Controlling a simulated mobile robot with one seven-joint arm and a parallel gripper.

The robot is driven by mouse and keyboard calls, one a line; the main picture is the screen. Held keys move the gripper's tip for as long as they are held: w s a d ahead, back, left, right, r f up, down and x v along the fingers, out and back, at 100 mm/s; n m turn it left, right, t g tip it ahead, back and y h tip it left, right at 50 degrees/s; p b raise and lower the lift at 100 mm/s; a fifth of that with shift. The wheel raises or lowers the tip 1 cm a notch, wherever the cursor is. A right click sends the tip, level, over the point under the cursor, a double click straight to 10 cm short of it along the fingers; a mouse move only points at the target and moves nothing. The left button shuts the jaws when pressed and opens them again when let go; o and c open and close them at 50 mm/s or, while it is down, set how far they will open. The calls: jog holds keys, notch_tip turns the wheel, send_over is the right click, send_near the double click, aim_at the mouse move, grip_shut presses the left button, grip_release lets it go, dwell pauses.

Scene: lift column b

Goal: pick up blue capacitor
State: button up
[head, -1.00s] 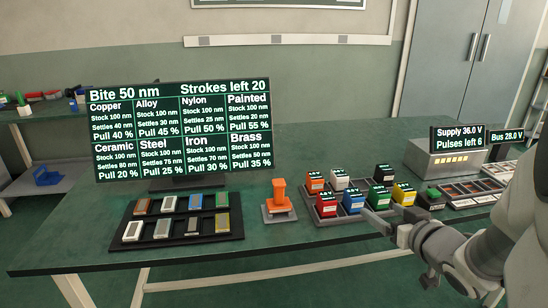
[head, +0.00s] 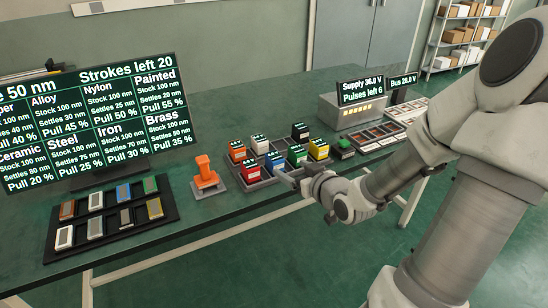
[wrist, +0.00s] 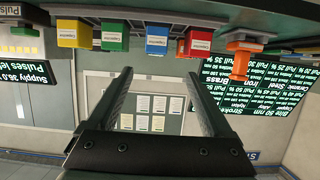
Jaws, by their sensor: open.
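The blue capacitor (head: 274,161) stands upright in the front row of a grey tray (head: 261,185), between a red capacitor (head: 250,172) and a green one (head: 297,155). In the wrist view, which is upside down, the blue capacitor (wrist: 157,38) is near the top middle, beyond the fingertips. My gripper (head: 284,176) is just in front of the tray in the head view. In the wrist view my gripper (wrist: 160,74) has its two fingers apart with nothing between them. The blue capacitor is roughly in line with the gap and not touched.
White, orange, black and yellow capacitors share the tray. An orange press-like device (head: 206,175) stands to its left, beside a black rack of small blocks (head: 130,231). A large screen (head: 95,120) stands behind the rack. A grey supply box (head: 350,112) is at the back right.

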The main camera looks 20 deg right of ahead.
aim_at(278, 159)
jog(key=b+x, duration=0.3)
jog(key=x, duration=0.3)
jog(key=shift+w+f, duration=0.1)
jog(key=shift+f, duration=0.2)
jog(key=shift+w+f, duration=0.1)
jog(key=shift+w, duration=0.5)
jog(key=b+x, duration=0.2)
jog(key=x, duration=0.1)
jog(key=b+x, duration=0.1)
jog(key=shift+w+d+f, duration=0.2)
jog(key=shift+w+d, duration=0.1)
jog(key=shift+w, duration=0.25)
grip_shut()
